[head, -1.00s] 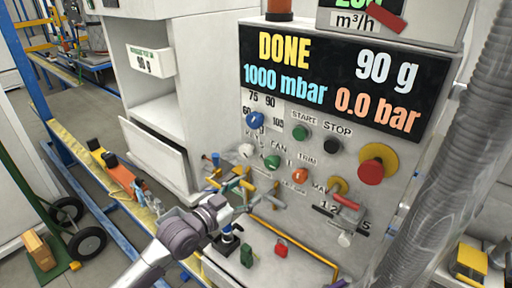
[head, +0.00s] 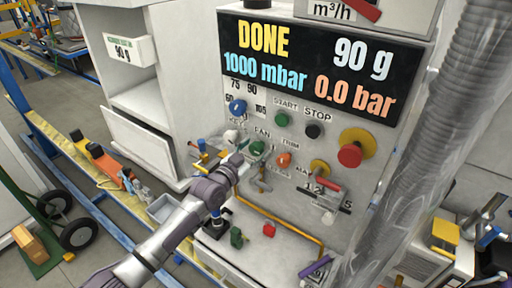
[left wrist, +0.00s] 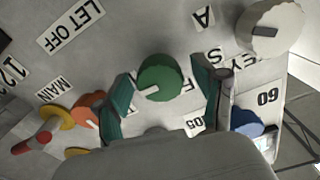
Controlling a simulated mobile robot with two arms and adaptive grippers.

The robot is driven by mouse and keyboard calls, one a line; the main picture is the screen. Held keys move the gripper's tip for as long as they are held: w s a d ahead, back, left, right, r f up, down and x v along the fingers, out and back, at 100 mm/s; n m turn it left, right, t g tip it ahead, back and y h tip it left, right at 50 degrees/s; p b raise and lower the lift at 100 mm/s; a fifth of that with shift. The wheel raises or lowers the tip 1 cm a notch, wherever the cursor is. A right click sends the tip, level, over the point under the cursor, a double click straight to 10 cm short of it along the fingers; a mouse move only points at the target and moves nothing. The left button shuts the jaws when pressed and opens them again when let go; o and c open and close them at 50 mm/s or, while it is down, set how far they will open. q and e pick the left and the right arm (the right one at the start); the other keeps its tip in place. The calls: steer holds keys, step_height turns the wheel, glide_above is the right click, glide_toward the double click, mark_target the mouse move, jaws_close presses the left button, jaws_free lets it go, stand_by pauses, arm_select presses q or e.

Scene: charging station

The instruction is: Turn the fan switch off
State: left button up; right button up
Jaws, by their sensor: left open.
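The fan switch is a round green knob (head: 257,148) with a white pointer mark, on the grey panel under the FAN label. It shows large in the left wrist view (left wrist: 160,78), seen from a turned angle. My left gripper (head: 245,160) is at the panel, just by this knob, and partly covers the area below it. In the left wrist view my left gripper (left wrist: 163,92) is open, with one teal fingertip on each side of the knob. A gap shows between each fingertip and the knob. I do not see my right gripper.
A white knob (head: 231,137), a blue knob (head: 237,107) and an orange knob (head: 283,160) sit close around. The red stop button (head: 350,155) and a red-handled main switch (head: 327,184) are to the right. A ledge with small coloured pieces (head: 237,237) lies below.

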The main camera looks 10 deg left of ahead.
arm_select(q)
steer(key=shift+w+d, duration=0.1)
steer(key=shift+w, duration=0.2)
arm_select(e)
steer(key=shift+a, duration=0.35)
arm_select(q)
steer(key=c, duration=1.1)
steer(key=shift+c, duration=0.2)
arm_select(e)
steer(key=shift+d, duration=0.25)
